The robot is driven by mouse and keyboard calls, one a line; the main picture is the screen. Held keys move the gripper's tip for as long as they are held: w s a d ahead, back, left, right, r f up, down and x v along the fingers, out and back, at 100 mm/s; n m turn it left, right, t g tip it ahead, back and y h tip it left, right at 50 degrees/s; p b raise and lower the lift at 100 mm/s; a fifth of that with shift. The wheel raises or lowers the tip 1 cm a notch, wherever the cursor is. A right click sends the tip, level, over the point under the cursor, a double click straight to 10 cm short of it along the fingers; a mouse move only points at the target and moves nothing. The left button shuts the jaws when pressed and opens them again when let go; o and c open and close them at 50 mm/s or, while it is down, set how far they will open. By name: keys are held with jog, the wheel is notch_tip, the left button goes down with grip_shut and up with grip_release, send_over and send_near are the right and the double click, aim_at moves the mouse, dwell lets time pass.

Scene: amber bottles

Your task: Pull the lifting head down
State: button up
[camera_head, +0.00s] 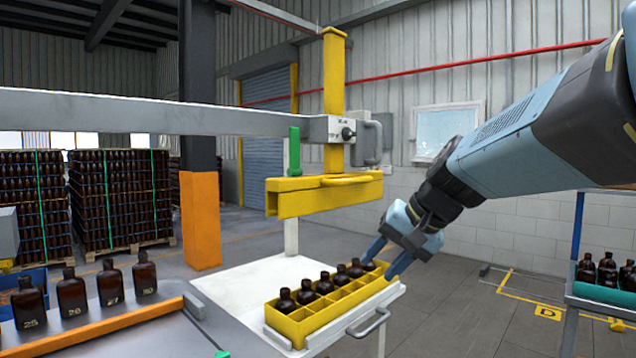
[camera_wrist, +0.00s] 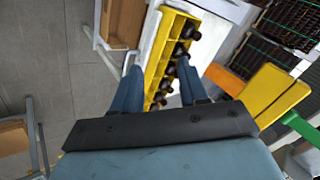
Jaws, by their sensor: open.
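The lifting head is a yellow beam (camera_head: 310,200) with a yellow ring on its top edge. It hangs under a yellow post (camera_head: 334,80) and a grey control box (camera_head: 338,130) with a grey handle (camera_head: 374,143) on its right side. In the wrist view a yellow part of it (camera_wrist: 272,95) shows at the right. My gripper (camera_head: 381,268) is open, with its blue fingers pointing down near the far right end of the yellow crate (camera_head: 312,325). It is below and to the right of the lifting head, apart from it. In the wrist view, the fingers (camera_wrist: 158,78) straddle the crate's picture.
The crate stands on a white cart (camera_head: 240,280) and holds several amber bottles in one row; its near row is empty. A conveyor with bottles (camera_head: 72,298) is at left.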

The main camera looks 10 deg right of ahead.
jog(key=w+d+r+m+t+y, duration=0.35)
jog(key=w+r, duration=0.35)
jog(key=w, duration=0.3)
jog(key=m+t, duration=0.3)
send_near(362, 181)
jog(key=shift+n+y, duration=0.25)
jog(key=shift+y, duration=0.2)
jog(key=x, duration=1.1)
jog(key=shift+d+f, duration=0.1)
jog(key=shift+d, duration=0.05)
jog(key=shift+c, duration=0.4)
jog(key=shift+f, duration=0.1)
grip_shut()
